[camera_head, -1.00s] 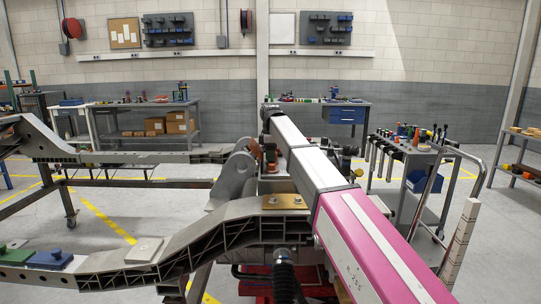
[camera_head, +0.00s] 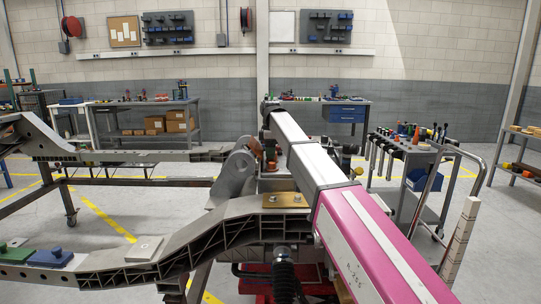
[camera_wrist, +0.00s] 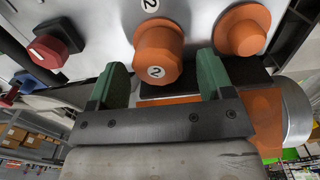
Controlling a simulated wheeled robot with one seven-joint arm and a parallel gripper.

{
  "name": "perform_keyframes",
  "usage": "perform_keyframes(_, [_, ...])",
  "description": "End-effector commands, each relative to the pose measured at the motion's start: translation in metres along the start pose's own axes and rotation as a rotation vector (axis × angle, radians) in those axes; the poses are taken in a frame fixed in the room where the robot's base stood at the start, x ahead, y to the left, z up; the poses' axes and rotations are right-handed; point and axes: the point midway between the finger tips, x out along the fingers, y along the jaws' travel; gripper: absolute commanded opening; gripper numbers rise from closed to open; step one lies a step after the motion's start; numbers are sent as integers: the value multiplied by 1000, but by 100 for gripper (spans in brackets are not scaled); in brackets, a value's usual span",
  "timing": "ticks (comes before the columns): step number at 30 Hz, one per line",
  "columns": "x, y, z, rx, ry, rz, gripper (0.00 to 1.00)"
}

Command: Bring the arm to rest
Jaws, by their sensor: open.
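My gripper (camera_wrist: 162,72) shows in the wrist view with two green fingers standing well apart. No object is held between them. An orange knob marked 2 (camera_wrist: 158,50) is beyond the fingers, in the gap between them in the picture; I cannot tell whether they touch. A second orange knob (camera_wrist: 243,30) is to the right, on the same grey panel (camera_wrist: 195,12). In the head view my pink and silver arm reaches forward over the right part of the grey chassis frame (camera_head: 215,226). The gripper cannot be made out there.
A red knob (camera_wrist: 48,50) is left of the fingers in the wrist view. The chassis carries green and blue blocks at its left end. A tool cart (camera_head: 420,160) stands right of my arm. Workbenches (camera_head: 150,105) line the back wall. Some floor between is clear.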

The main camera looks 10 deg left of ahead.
Motion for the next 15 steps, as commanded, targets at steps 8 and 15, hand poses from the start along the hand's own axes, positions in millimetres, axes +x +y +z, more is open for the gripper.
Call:
perform_keyframes(8, [-25,1,0,0,0,1,74])
perform_keyframes(15, [-42,0,0,0,0,0,74])
